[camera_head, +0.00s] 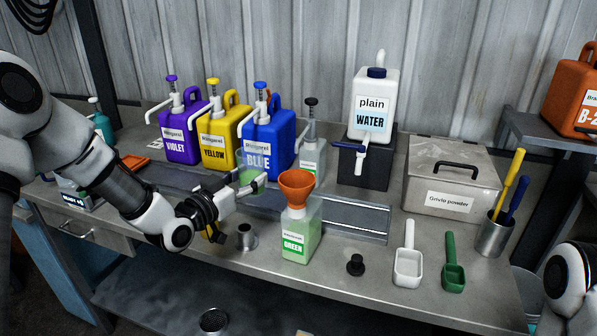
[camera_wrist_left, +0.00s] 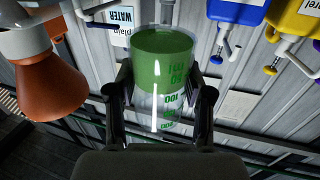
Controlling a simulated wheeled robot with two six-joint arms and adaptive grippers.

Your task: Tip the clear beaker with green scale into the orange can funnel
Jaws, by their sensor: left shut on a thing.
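The clear beaker with green scale (camera_wrist_left: 165,80) is between the fingers of my left gripper (camera_wrist_left: 160,105), which is shut on it. It holds green contents at its base end and looks roughly upright. In the head view the beaker (camera_head: 250,181) is partly hidden by the gripper (camera_head: 243,189), just left of the orange funnel (camera_head: 296,184). The funnel sits in the mouth of a clear can labelled GREEN (camera_head: 299,236) with pale green contents. The funnel also shows in the left wrist view (camera_wrist_left: 50,88), apart from the beaker. My right gripper is out of view.
Violet (camera_head: 181,137), yellow (camera_head: 218,140) and blue (camera_head: 267,140) pump jugs stand behind. A water jug (camera_head: 373,105) and a metal powder box (camera_head: 450,180) are farther right. A small metal cup (camera_head: 246,237), a black stopper (camera_head: 356,264) and two scoops lie near the front.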

